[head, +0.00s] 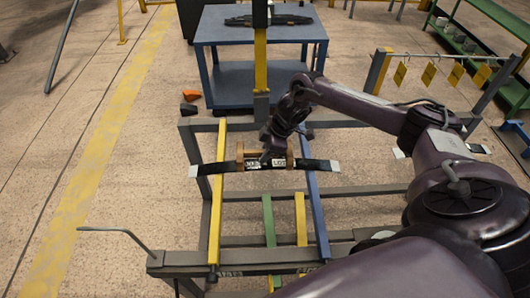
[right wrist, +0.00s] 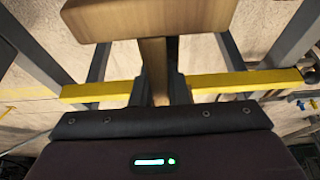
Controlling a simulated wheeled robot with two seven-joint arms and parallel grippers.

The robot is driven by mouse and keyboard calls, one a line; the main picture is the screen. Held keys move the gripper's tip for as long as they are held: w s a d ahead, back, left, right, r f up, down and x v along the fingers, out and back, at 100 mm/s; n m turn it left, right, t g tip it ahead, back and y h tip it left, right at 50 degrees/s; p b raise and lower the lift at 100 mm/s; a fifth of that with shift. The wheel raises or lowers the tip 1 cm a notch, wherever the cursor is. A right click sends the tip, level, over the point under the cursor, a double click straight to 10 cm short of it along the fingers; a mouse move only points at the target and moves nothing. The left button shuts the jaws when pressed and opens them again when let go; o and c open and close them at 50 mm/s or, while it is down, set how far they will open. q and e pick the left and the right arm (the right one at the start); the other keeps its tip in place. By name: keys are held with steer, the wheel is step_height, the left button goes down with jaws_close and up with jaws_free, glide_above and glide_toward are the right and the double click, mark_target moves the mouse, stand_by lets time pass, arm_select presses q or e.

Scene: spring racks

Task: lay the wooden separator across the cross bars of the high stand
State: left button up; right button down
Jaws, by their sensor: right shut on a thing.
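The wooden separator shows in the head view as two brown end blocks (head: 290,154) joined by a bar. In the right wrist view one block (right wrist: 150,16) is near the top, with the bar (right wrist: 153,60) running down from it. My right gripper (head: 271,155) is shut on this bar, its fingers (right wrist: 158,90) on either side. The high stand is a grey frame with a yellow cross bar (head: 216,195) and a blue cross bar (head: 316,200). The separator is over the gap between them; I cannot tell whether it touches anything. My left gripper is not in view.
A black leaf spring (head: 215,169) with silver ends spans the yellow and blue bars, close by the separator. Lower green (head: 269,235) and yellow (head: 300,220) bars lie between them. A blue table (head: 256,55) stands behind. A rail with yellow tags (head: 428,73) is at right.

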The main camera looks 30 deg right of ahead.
steer(key=shift+p, duration=0.7)
stand_by(1.1)
steer(key=shift+f+b, duration=0.65)
steer(key=shift+f, duration=0.3)
steer(key=c, duration=1.3)
jaws_free()
steer(key=shift+b+v, duration=0.65)
steer(key=shift+v, duration=3.25)
